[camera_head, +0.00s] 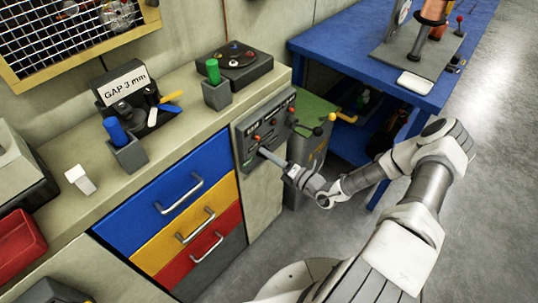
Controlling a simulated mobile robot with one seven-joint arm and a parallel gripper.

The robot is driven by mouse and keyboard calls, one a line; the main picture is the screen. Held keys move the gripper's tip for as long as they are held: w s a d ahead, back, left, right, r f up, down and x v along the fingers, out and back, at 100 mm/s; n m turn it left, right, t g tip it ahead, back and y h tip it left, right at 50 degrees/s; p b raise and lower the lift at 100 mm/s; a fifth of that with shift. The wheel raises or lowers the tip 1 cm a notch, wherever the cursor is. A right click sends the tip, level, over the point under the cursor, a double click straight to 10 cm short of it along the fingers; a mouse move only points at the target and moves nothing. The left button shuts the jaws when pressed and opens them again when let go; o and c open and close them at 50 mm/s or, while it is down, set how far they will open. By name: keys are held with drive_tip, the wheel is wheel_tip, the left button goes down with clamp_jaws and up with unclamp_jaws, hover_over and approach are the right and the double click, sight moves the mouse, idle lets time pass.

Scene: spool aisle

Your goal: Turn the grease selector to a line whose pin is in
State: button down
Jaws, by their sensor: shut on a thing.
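The grease selector panel (248,128) is a grey plate on the front of the bench, right of the drawers. It carries several small orange and red pins or knobs, and its lettering is too small to read. My gripper (264,153) reaches in from the right and is shut at the lower left of the panel, on what seems to be the selector's handle. The fingers hide most of what they hold. Which line the selector points to, and which pins are fully in, I cannot tell.
Blue, yellow and red drawers (190,190) lie left of my gripper. Open floor (480,210) is at right.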

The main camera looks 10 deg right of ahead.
drive_tip(key=shift+f, duration=0.1)
drive_tip(key=shift+c, duration=2.1)
unclamp_jaws()
drive_tip(key=v, duration=1.7)
drive_tip(key=shift+s+p, duration=0.2)
drive_tip(key=shift+p, duration=0.2)
drive_tip(key=shift+d, duration=0.1)
